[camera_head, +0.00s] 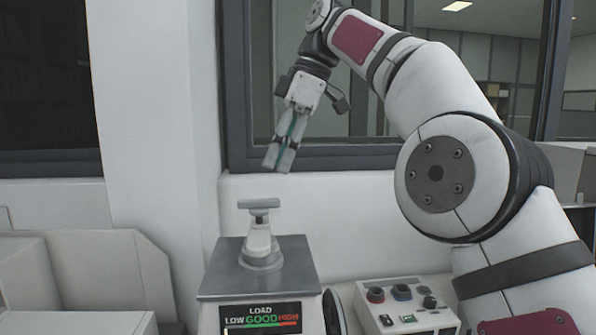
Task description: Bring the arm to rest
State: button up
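My gripper (279,160) hangs in the air in front of the window, pointing down and slightly left. Its fingers appear close together, with a teal strip between them. I cannot tell from this angle whether they are open or shut, and no held object is visible. My arm (436,88) rises from the right and bends over toward the upper middle. The mounting press (262,247) stands below the gripper, with a grey T-shaped top (259,204). The gripper is above the press and looks apart from it.
The press base has a load display (262,317) marked LOW, GOOD, HIGH. A control box (405,308) with knobs and buttons sits right of it. Light grey bins (95,270) stand at left. A white wall and window frame (235,90) are behind. Air around the gripper looks clear.

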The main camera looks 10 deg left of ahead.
jog(key=s+d+f+m+t+h, duration=0.2)
jog(key=s+d+m, duration=0.45)
jog(key=d, duration=0.35)
jog(key=s+d+f+m+t+h, duration=0.1)
jog(key=s+d+f+m+t, duration=0.15)
jog(key=s+d+m, duration=0.55)
jog(key=s+d+f+m+t+h, duration=0.1)
jog(key=s+d+f+m, duration=0.5)
jog(key=s+d+f, duration=0.7)
notch_tip(320, 180, down, 3)
jog(key=shift+s+r+t, duration=0.15)
jog(key=shift+t, duration=0.2)
jog(key=shift+a, duration=0.1)
